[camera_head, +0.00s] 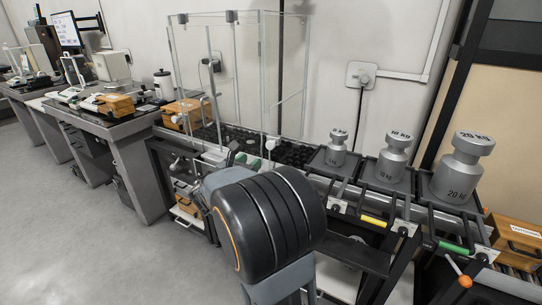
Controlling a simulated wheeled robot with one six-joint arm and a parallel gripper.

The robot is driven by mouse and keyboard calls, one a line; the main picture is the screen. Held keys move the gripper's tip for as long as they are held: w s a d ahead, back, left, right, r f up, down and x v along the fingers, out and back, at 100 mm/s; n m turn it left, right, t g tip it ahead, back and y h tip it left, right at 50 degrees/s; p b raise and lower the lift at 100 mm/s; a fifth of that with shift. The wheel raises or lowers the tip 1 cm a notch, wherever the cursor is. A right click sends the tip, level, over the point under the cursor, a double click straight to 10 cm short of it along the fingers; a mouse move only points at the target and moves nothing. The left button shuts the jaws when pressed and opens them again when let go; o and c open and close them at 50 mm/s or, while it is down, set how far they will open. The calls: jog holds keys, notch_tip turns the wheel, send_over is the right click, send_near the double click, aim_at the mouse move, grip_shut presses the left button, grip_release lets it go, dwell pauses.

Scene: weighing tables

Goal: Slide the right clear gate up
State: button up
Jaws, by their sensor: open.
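A tall clear enclosure (215,75) stands on the weighing table behind my arm. Its right clear gate (291,75) appears to be the pane on the right side. The gate looks low, but its bottom edge is hard to make out. A small white knob (270,145) shows near the enclosure's lower right corner. My gripper (240,157) shows only in part, beyond my large black arm joint, low in front of the enclosure. It is open, apart from the knob and left of it. My arm hides much of the table front.
Three grey weights stand on trays to the right: a small one (337,149), a 10 kg one (393,157) and a 20 kg one (461,168). A wooden box (185,114) sits left of the enclosure. The floor (80,235) at left is clear.

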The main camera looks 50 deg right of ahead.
aim_at(269, 145)
jog(key=x, duration=0.7)
jog(key=b+x, duration=0.1)
jog(key=x, duration=0.5)
jog(key=shift+w+d+r+b, duration=0.1)
jog(key=shift+w+d+b, duration=0.2)
jog(key=shift+c, duration=0.2)
grip_shut()
